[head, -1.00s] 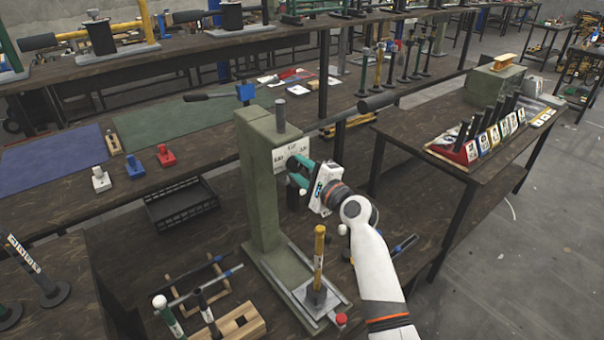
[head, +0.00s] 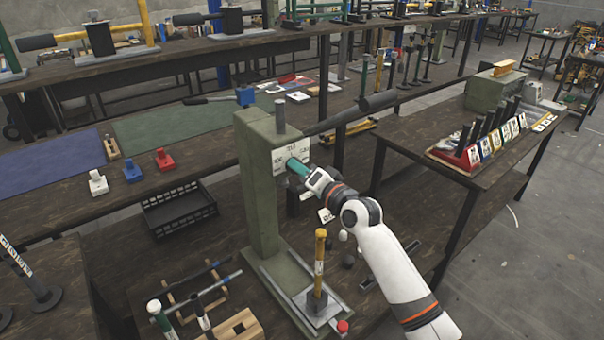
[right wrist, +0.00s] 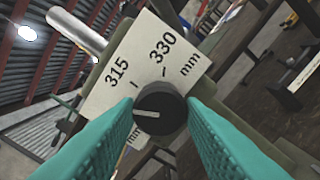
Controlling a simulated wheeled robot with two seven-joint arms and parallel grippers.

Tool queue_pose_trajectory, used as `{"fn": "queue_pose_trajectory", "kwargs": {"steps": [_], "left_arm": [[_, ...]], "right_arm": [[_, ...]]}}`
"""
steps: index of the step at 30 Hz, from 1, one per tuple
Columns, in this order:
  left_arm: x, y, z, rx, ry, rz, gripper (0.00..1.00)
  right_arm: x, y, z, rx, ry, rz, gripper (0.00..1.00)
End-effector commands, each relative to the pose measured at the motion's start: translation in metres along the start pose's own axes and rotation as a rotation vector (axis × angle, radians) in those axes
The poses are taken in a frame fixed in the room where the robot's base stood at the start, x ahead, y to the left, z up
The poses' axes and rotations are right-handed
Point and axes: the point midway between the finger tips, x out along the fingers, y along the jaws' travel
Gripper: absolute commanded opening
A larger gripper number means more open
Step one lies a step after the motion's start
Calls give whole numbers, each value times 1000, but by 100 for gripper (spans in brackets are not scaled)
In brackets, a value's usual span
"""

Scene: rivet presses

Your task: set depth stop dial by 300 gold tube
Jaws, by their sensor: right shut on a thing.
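The green press (head: 262,195) stands on the bench with a white scale plate (head: 285,158) high on its front. My right gripper (head: 293,166) is at the plate, its teal fingers shut on the black depth stop dial (right wrist: 160,108). In the right wrist view the plate (right wrist: 150,62) shows 315, 330 and mm. The dial's white line points left in that view; the plate below the dial is mostly hidden by the fingers. The gold tube (head: 319,258) stands upright in a grey block on the press base. My left gripper is not in view.
A long dark lever (head: 345,116) extends right from the press top. A black crate (head: 178,210) stands left of the press. A wooden rack with rods (head: 205,290) is at the front. A red knob (head: 343,326) sits by the base. Numbered holders (head: 490,140) stand on the right table.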

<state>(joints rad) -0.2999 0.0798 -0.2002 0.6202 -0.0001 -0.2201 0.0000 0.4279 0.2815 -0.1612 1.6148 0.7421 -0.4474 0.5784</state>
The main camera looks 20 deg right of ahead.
Motion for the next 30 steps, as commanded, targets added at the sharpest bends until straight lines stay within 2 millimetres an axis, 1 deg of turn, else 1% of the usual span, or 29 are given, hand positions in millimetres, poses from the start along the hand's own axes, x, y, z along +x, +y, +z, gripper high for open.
{"fn": "queue_pose_trajectory", "kwargs": {"steps": [1, 6, 15, 21, 30], "left_arm": [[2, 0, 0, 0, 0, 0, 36], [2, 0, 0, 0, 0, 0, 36], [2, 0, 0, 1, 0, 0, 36], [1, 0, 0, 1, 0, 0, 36], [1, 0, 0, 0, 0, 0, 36]], "right_arm": [[0, -2, -2, -47, 6, -4, 13], [0, -2, -2, -203, 7, -4, 13], [0, -2, -2, -423, 7, -4, 13], [0, -2, -3, -512, 8, -4, 13], [0, -3, -3, -564, 8, -4, 13]]}}
